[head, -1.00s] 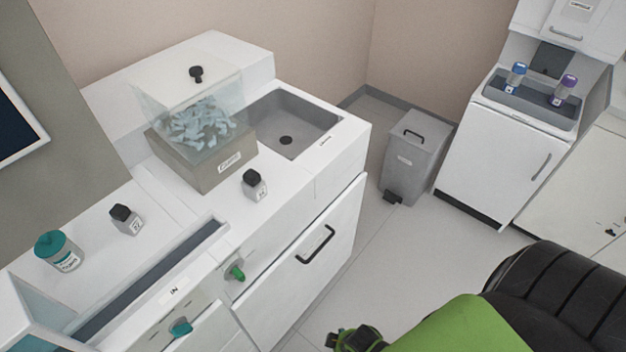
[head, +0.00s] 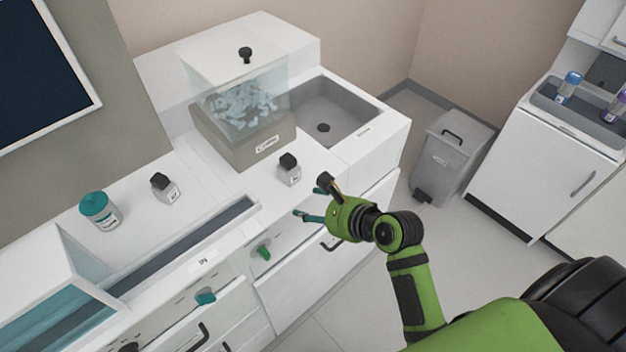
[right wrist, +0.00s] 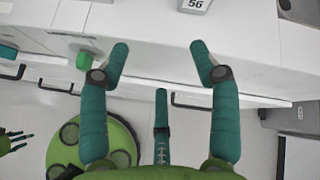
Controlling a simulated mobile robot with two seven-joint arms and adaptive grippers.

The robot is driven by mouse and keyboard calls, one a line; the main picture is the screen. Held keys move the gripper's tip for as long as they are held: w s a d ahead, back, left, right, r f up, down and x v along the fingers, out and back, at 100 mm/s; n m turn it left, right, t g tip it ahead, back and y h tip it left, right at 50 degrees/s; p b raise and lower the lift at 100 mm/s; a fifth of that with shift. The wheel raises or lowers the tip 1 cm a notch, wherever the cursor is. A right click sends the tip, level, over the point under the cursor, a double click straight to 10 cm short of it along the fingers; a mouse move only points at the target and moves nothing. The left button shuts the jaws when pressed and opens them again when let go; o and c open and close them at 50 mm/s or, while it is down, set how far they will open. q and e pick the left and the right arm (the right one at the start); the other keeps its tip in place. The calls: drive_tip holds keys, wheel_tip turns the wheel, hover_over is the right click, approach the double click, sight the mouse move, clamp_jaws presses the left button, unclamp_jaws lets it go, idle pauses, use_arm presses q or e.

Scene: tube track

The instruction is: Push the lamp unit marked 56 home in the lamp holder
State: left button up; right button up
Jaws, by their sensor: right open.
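The lamp unit marked 56 (right wrist: 195,4) shows its label at the top edge of the right wrist view; the rest of it is cut off. In the head view a small grey unit with a black cap (head: 289,170), seemingly the same one, stands upright on the white counter. My right gripper (head: 311,197) is open and empty, just in front of the counter edge, apart from the unit. Its spread teal fingers show in the right wrist view (right wrist: 158,50). A green hand, likely my left gripper (right wrist: 12,142), shows small at the left edge. I cannot make out the lamp holder.
A similar black-capped unit (head: 165,188) and a teal-lidded jar (head: 100,211) stand on the counter to the left. A clear-topped box (head: 243,120) stands behind, beside the sink (head: 330,115). A green knob (head: 264,253) sticks out of the front. A grey bin (head: 450,160) stands right.

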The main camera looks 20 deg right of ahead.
sight(290, 164)
drive_tip(key=w+m, duration=0.2)
drive_tip(key=w, duration=0.1)
drive_tip(key=w+a+m+t, duration=0.1)
drive_tip(key=w+m, duration=0.2)
drive_tip(key=w, duration=0.1)
drive_tip(key=w+r+m+t, duration=0.1)
drive_tip(key=w+m, duration=0.1)
drive_tip(key=w, duration=0.1)
drive_tip(key=shift+w+a+m, duration=0.25)
drive_tip(key=shift+m, duration=0.15)
drive_tip(key=shift+y, duration=0.3)
drive_tip(key=c, duration=1.1)
drive_tip(key=shift+p, duration=0.3)
drive_tip(key=shift+r+p, duration=1.5)
drive_tip(key=shift+p, duration=0.75)
